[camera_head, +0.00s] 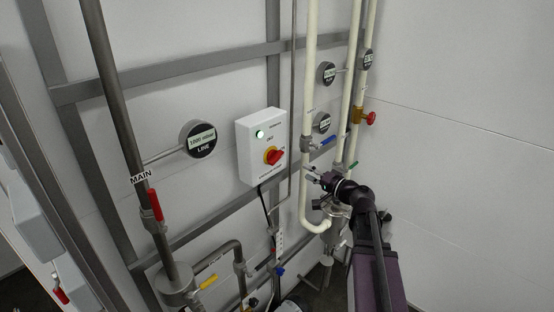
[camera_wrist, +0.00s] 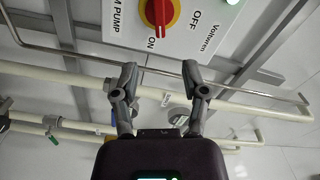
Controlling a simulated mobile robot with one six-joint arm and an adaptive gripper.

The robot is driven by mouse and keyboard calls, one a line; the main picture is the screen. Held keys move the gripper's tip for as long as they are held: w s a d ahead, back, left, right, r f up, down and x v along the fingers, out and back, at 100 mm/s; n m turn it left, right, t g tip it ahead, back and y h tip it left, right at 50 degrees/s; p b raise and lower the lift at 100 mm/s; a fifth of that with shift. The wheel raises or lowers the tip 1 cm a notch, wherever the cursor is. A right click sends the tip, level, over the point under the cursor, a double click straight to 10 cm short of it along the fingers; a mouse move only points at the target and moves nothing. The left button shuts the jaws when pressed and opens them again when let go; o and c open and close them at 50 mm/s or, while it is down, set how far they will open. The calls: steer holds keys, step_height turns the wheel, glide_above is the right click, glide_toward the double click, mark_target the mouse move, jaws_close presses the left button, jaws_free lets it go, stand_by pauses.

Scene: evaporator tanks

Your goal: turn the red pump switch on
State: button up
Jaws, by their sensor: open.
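The red pump switch (camera_head: 273,156) is a red knob on a yellow round plate, on the front of a white wall box (camera_head: 246,150). In the wrist view the red knob (camera_wrist: 158,12) is at the top edge, partly cut off; its grip bar runs up-down there, its lower end toward the ON label. The OFF label is to its right. My gripper (camera_head: 316,188) is to the right of and below the box, apart from it. In the wrist view my gripper (camera_wrist: 160,73) has its fingers spread, empty, below the knob.
A green lamp (camera_head: 260,134) glows on the box. Pale pipes (camera_head: 310,75) with a blue-handled valve (camera_head: 328,141) and a red valve knob (camera_head: 371,118) stand right of it. The MAIN pipe (camera_head: 110,90) with its red lever (camera_head: 155,204) is left. Grey rails cross the wall.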

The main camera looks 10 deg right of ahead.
mark_target(279, 158)
steer(key=x, duration=1.3)
steer(key=shift+w+a, duration=0.1)
jaws_close()
